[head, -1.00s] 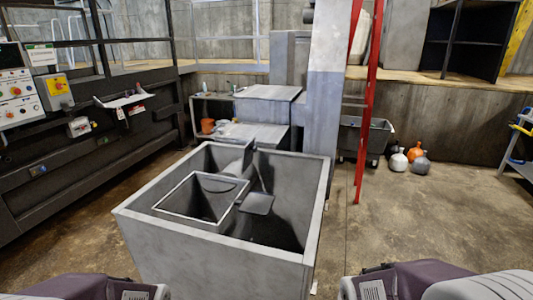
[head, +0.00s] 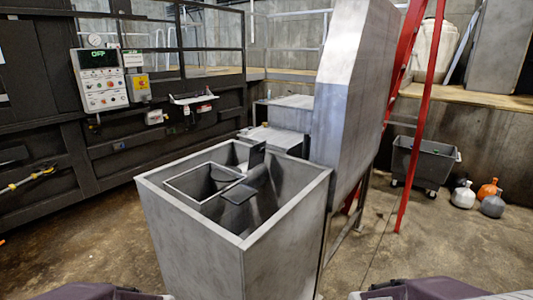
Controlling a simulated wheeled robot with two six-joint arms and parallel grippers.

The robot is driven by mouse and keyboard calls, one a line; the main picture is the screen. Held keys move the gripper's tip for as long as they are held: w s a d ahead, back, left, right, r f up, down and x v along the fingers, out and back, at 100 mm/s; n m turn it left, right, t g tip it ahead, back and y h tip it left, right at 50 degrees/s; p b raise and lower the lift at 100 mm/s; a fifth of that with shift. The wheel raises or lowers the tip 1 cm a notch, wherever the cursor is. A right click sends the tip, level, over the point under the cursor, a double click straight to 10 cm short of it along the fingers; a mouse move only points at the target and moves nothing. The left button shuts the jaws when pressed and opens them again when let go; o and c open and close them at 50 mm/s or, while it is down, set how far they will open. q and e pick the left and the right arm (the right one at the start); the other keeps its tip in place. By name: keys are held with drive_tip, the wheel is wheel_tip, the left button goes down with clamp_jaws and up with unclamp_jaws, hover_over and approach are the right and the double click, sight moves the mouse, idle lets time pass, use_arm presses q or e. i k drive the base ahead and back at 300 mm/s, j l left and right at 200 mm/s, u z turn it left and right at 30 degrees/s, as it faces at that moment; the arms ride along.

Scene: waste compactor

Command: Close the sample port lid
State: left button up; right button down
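A large open grey metal box (head: 205,245) stands close in front of me. Inside it is a square frame (head: 178,192) with a dark opening. Beside the frame lies a small flat grey plate (head: 239,194), and behind it a dark flap (head: 257,156) stands upright. I cannot tell whether either piece is the sample port lid. Neither gripper is in view; only parts of my two arms show at the bottom edge.
A control panel (head: 100,82) reading OFF is on the dark machine (head: 60,150) at left. A tall grey chute (head: 345,90) rises behind the box. A red ladder (head: 415,110), a wheeled bin (head: 424,165) and several round jugs (head: 463,196) are at right. The left floor is mostly clear.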

sight(257, 152)
drive_tip(key=i+l+u, duration=0.15)
drive_tip(key=l, duration=0.25)
drive_tip(key=i+l+u, duration=0.15)
drive_tip(key=l, duration=0.25)
drive_tip(key=i+l+u, duration=0.15)
drive_tip(key=l, duration=0.25)
drive_tip(key=i+l+u, duration=0.15)
drive_tip(key=l, duration=0.3)
drive_tip(key=i+l+u, duration=0.15)
drive_tip(key=l, duration=0.25)
drive_tip(key=k, duration=0.05)
